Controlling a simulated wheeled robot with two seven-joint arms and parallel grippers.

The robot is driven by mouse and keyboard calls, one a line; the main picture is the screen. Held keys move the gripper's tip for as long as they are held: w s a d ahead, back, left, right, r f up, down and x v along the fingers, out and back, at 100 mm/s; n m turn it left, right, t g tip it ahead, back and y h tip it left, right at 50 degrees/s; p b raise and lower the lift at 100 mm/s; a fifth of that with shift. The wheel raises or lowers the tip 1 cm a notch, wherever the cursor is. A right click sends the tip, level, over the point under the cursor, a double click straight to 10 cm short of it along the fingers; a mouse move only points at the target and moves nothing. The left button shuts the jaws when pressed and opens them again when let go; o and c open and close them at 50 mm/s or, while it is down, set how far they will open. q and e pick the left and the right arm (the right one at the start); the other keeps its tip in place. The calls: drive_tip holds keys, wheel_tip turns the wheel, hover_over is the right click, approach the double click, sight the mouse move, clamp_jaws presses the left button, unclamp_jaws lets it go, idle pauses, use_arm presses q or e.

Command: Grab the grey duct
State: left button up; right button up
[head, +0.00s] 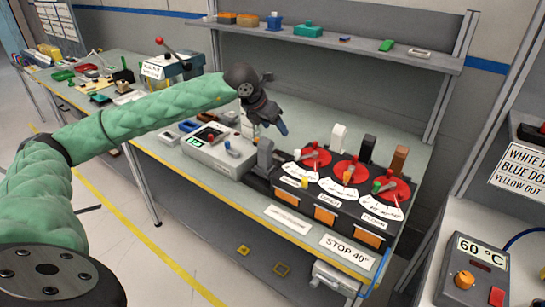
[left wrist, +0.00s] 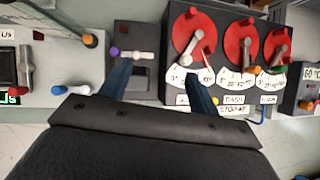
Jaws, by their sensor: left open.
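A grey upright piece (head: 265,154), which looks like the grey duct, stands on a dark base at the left end of the black dial module (head: 322,206). In the left wrist view, a dark grey panel (left wrist: 133,84) with a white lever lies left of the red dials, but I cannot tell the duct there. My left gripper (head: 280,127) hangs above and slightly behind the grey piece, apart from it. Its two blue fingers are spread and empty (left wrist: 160,88). My right gripper is not in view.
White (head: 338,138), dark (head: 367,148) and brown (head: 398,158) upright pieces stand behind the red dials (head: 353,170). A light grey box (head: 215,150) with a screen stands to the left. A shelf (head: 340,42) with small parts runs above the bench.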

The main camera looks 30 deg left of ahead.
sight(265, 141)
use_arm(q)
drive_tip(key=s+a, duration=0.1)
drive_tip(key=s+a+f+n+g+y, duration=0.1)
drive_tip(key=shift+s+a+f+g+y, duration=0.1)
drive_tip(key=shift+s+a+g+y, duration=0.15)
drive_tip(key=shift+a+g+y, duration=0.05)
drive_tip(key=shift+w+f+n+p, duration=0.15)
drive_tip(key=shift+w+f+p, duration=0.15)
drive_tip(key=shift+f, duration=0.3)
drive_tip(key=shift+w+f+n+p, duration=0.15)
drive_tip(key=shift+w+f+p, duration=0.1)
drive_tip(key=shift+f, duration=0.3)
drive_tip(key=p+x, duration=0.2)
drive_tip(key=x, duration=0.2)
drive_tip(key=shift+a+f+p, duration=0.1)
drive_tip(key=shift+p, duration=0.3)
drive_tip(key=shift+w+f, duration=0.15)
drive_tip(key=shift+f, duration=0.45)
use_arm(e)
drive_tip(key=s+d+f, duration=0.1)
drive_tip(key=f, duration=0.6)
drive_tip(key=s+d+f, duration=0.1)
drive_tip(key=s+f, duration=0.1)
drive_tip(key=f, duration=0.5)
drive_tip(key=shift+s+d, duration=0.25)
use_arm(q)
drive_tip(key=c, duration=1.1)
drive_tip(key=shift+r, duration=0.1)
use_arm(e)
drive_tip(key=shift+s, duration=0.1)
